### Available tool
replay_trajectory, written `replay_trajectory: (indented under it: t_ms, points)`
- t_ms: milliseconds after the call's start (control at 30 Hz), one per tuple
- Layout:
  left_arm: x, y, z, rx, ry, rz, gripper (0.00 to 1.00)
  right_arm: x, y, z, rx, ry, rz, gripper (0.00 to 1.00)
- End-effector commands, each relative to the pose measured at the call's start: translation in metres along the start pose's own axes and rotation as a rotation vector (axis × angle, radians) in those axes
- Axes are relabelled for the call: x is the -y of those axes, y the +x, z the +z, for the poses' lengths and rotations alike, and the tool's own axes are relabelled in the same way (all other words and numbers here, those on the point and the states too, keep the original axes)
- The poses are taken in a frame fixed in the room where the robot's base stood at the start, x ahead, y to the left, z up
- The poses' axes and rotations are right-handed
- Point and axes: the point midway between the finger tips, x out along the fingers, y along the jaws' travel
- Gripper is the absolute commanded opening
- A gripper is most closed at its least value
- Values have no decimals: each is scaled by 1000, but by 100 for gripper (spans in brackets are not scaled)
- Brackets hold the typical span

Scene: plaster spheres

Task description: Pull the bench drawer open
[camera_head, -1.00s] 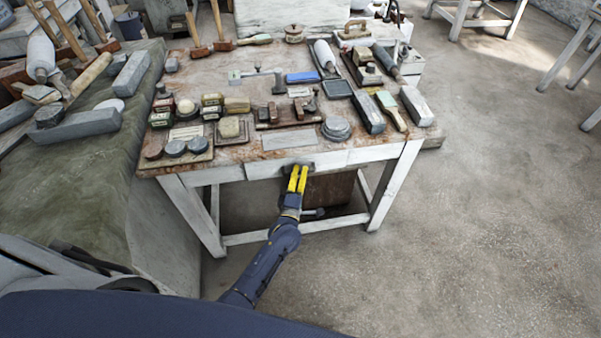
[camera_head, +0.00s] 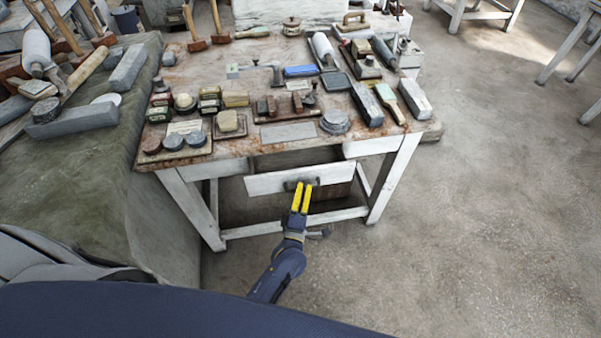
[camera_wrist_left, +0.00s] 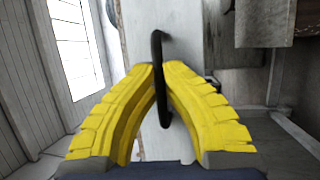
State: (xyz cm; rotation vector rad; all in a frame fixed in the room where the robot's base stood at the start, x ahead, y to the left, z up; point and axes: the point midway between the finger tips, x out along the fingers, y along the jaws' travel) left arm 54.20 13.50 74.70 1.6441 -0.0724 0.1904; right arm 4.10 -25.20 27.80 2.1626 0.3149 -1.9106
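The bench (camera_head: 362,147) is a worn white wooden table with a cluttered top. Its white drawer front (camera_head: 262,184) stands well out from the bench frame, with a dark gap behind its top edge. My left gripper (camera_head: 302,186) is at the middle of the drawer front, its yellow fingers closed on the dark handle (camera_head: 289,186). In the left wrist view, the black handle (camera_wrist_left: 157,45) runs up and down between the fingertips of the left gripper (camera_wrist_left: 160,72), against the pale drawer front (camera_wrist_left: 138,30). My right gripper is not in view.
Small blocks, tins and tools crowd the bench top, with a grey round tin (camera_head: 335,122) near the front edge. A cloth-covered block (camera_head: 110,165) stands close on the left. The concrete floor (camera_head: 480,220) to the right is clear.

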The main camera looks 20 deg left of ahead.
Motion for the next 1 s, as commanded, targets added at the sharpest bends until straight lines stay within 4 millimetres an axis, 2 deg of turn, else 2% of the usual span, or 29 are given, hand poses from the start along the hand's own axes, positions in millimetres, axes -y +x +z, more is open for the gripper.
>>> replay_trajectory:
  t_ms: [33,200,433,633,1000]
  points:
    - [-3,-15,8,3,-3,-2,0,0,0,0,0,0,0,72]
    - [-12,-57,26,3,-3,0,0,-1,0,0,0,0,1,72]
    - [-21,-97,43,3,-2,1,0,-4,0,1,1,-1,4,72]
    - [-25,-115,51,4,-1,3,0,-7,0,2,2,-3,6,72]
    - [-27,-118,54,5,-1,5,0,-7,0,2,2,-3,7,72]
